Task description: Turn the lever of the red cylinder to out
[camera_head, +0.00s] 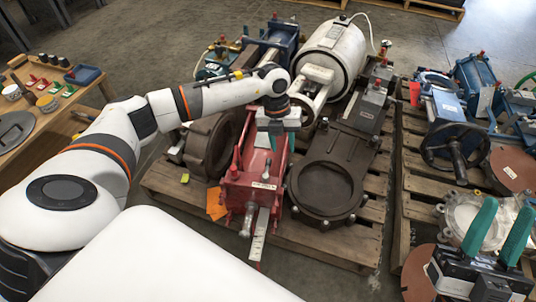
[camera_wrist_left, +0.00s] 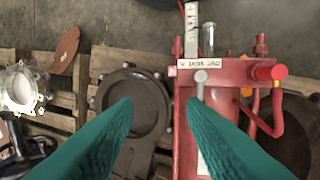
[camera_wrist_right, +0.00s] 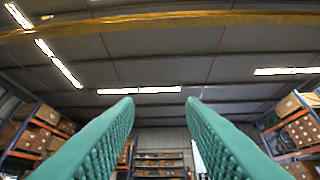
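The red cylinder (camera_head: 254,180) lies on the pallet below my left arm; its red body also shows in the left wrist view (camera_wrist_left: 228,75). In that view a small grey lever with a round knob (camera_wrist_left: 201,77) sits on its top, beside a white lettered label (camera_wrist_left: 206,63) that I cannot read surely. My left gripper (camera_head: 277,145) is above the cylinder with its green fingers apart and nothing between them. The fingers, also in the left wrist view (camera_wrist_left: 165,135), hide part of the cylinder. My right gripper (camera_head: 498,235) is open and empty, pointing up at lower right.
A dark round valve (camera_head: 326,190) lies right beside the red cylinder, and a white cylinder (camera_head: 334,48) lies behind. A second pallet (camera_head: 402,215) with blue machines (camera_head: 447,105) stands at right. A wooden table (camera_head: 62,125) with small parts is at left. Grey floor surrounds the pallets.

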